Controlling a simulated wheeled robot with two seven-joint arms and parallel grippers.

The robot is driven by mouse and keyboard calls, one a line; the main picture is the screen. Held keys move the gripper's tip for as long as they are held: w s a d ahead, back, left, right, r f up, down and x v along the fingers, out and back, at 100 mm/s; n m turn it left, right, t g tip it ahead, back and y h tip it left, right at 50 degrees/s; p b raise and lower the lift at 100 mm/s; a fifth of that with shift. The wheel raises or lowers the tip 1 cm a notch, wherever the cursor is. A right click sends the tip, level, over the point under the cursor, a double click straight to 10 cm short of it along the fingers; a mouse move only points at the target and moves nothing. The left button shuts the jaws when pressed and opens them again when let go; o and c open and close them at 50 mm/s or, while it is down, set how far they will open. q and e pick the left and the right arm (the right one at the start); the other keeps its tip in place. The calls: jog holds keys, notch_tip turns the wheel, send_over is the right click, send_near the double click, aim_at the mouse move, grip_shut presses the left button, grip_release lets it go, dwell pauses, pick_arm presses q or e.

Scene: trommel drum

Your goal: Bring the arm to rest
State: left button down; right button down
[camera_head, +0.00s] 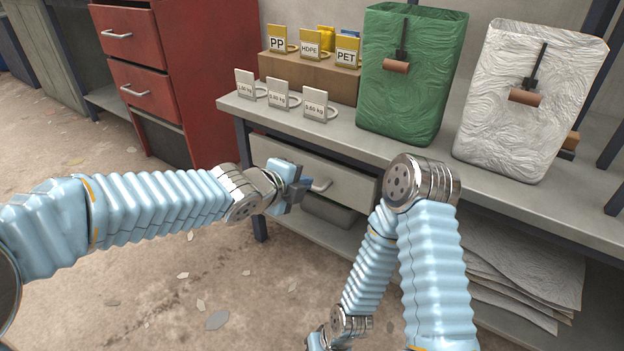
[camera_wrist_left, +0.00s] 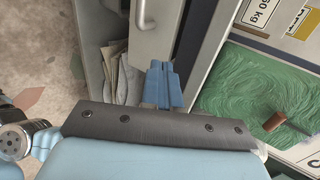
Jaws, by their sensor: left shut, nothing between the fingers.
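My left arm comes in from the left in the head view, and its gripper (camera_head: 299,187) is in front of the bench drawer (camera_head: 280,165), near the drawer's handle (camera_head: 321,185). The left gripper is shut with nothing in it; its blue fingers (camera_wrist_left: 165,88) show together in the left wrist view, with the drawer handle beyond. I cannot tell whether the fingers touch the drawer. My right arm bends down at the lower middle of the head view. Its end (camera_head: 325,338) is low, near the bottom edge, and its fingers cannot be made out.
The grey bench (camera_head: 480,172) bears a green bag (camera_head: 412,75), a white bag (camera_head: 530,100), a cardboard box (camera_head: 300,75) with PP, HDPE and PET tags, and three weight tags. A red drawer cabinet (camera_head: 135,65) stands at left. Flat sheets (camera_head: 520,265) lie below the bench. The floor at left is mostly clear.

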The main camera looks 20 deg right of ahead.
pick_arm(q)
jog(key=s+a+f+n+g+y+p, duration=0.35)
jog(key=a+f+n+p, duration=0.35)
jog(key=a+f+n, duration=1.15)
jog(key=s+a+f+n+g+p, duration=0.1)
jog(key=s+a+f+n, duration=0.2)
jog(key=s+n, duration=0.1)
jog(key=s+a+f+n+g+y+p, duration=0.1)
jog(key=s+a+f+n, duration=0.2)
jog(key=s, duration=0.4)
jog(key=s+a+f+n+g+p, duration=0.1)
jog(key=s+a+f+n, duration=0.1)
jog(key=s+f+n, duration=0.2)
jog(key=shift+s+a+f+n+y, duration=0.4)
jog(key=shift+s+f, duration=0.3)
jog(key=shift+s, duration=0.15)
